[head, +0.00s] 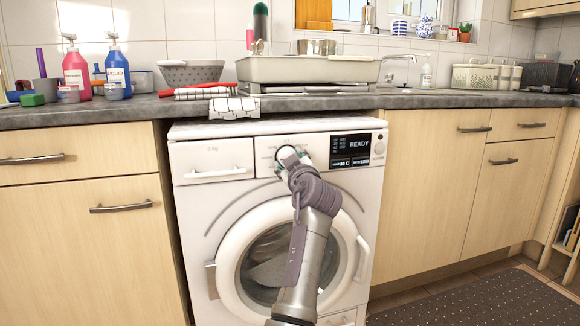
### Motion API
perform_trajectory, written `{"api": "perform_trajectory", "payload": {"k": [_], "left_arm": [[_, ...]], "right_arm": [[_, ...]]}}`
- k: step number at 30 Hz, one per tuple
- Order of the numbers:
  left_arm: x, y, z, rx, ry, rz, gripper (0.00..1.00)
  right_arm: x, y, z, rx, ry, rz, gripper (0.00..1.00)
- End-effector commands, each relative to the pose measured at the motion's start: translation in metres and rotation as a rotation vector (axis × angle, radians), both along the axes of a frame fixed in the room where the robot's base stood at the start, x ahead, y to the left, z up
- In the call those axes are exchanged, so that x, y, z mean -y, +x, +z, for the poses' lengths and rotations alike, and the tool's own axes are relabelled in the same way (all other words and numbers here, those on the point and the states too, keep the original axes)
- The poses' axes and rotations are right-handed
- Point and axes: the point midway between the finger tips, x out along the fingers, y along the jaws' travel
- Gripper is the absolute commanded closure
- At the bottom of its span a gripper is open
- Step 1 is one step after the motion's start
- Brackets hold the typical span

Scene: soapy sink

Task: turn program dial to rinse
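The white washing machine (215,155) stands under the counter. Its control panel (265,145) has a dark display (358,148) reading READY. One arm rises from the bottom middle, leaning right as it goes up; it appears to be my left one. Its gripper (291,158) is in front of the panel's middle, left of the display. A pale round part shows at the fingertips, possibly the program dial; the fingers cover most of that spot, so the dial's setting and any grip cannot be made out. A small round knob (380,148) sits at the panel's right end. My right gripper is not in view.
The detergent drawer (212,172) is left of the panel. The round door (232,250) is behind my arm, with a handle (362,258) at its right. A checked cloth (234,107) hangs over the counter edge (140,112). Wooden cabinets (85,240) flank the machine.

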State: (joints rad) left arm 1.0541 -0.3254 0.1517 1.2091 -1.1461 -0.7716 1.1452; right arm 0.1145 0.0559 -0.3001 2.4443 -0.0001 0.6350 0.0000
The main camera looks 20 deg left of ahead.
Motion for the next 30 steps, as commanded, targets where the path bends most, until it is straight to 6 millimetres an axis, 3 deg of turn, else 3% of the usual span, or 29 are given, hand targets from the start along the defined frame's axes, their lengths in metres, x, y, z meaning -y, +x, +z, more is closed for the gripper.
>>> {"api": "perform_trajectory", "payload": {"k": [16,17,21,30], "left_arm": [[0.0004,0.0005,-0.0048,0.006,-0.026,0.001,0.81],[0.0004,0.0005,-0.0048,0.006,-0.026,0.001,0.45],[0.0003,0.0004,-0.0038,0.008,-0.025,0.001,0.21],[0.0002,0.0002,-0.0009,0.012,-0.022,0.000,0.21]], "right_arm": [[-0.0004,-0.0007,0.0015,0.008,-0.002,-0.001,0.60],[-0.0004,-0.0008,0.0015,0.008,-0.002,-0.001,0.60],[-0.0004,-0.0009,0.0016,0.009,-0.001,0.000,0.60],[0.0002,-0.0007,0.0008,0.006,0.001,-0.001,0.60]]}}
